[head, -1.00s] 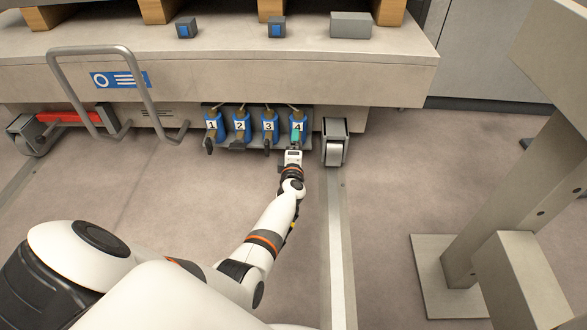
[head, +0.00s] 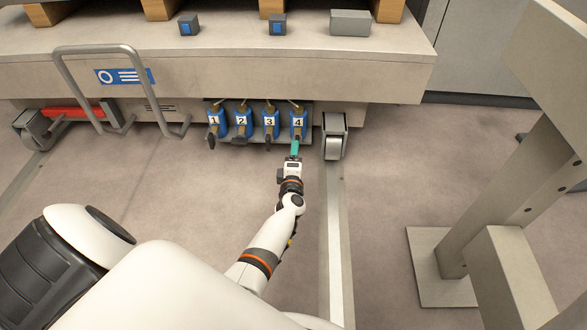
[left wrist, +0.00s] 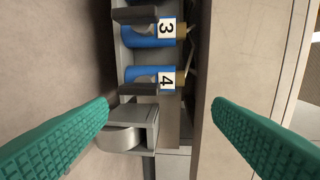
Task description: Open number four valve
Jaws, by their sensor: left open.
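The number four valve (head: 298,121) is a blue body with a white "4" label, the rightmost in a row under the machine's front edge. In the left wrist view the blue valve (left wrist: 142,74) and its dark handle (left wrist: 138,89) show between and beyond my fingers. My left gripper (head: 295,149) is just in front of and below valve four in the head view. In the left wrist view the gripper (left wrist: 160,103) has its teal fingers wide apart with nothing between the tips. In the head view it hides part of valve four's handle. My right gripper is not in view.
Valves one (head: 215,121), two (head: 241,121) and three (head: 270,121) stand close to the left. A grey caster wheel (head: 335,138) is just right of valve four. A bent tube handle (head: 108,52) is at left, a beige post (head: 480,215) at right. Floor in front is clear.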

